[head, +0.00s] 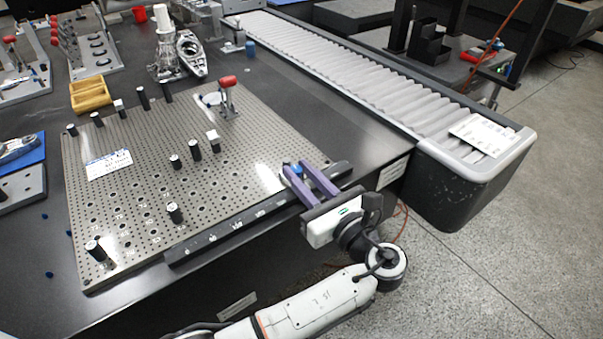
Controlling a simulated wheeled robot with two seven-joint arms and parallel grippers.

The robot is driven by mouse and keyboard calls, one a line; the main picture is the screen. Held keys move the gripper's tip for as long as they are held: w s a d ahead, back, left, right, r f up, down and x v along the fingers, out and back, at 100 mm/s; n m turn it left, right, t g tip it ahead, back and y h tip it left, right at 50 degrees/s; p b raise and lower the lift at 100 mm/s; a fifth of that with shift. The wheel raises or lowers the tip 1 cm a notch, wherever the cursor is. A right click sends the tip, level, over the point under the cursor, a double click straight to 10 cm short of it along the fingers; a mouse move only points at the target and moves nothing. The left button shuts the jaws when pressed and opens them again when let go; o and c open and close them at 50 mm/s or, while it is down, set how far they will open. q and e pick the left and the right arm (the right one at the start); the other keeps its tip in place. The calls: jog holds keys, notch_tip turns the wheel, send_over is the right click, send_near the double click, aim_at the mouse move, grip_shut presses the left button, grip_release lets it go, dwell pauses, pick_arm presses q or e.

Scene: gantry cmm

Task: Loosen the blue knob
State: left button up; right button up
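The blue knob (297,170) is a small blue piece at the near right corner of the perforated plate, by the dark rail along its front edge. The fingers partly hide the knob. I cannot tell whether they touch it on both sides.
The perforated plate (150,185) carries several black posts and a red-handled clamp (228,95). A ribbed grey bellows cover (330,75) runs along the right side. A yellow tray (90,95) and a metal casting (190,52) stand farther back.

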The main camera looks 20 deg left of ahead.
pick_arm(q)
jog(key=o, duration=0.3)
jog(key=shift+a, duration=0.1)
jog(key=shift+o, duration=0.3)
jog(key=shift+r, duration=0.1)
notch_tip(320, 180, up, 10)
jog(key=p, duration=0.3)
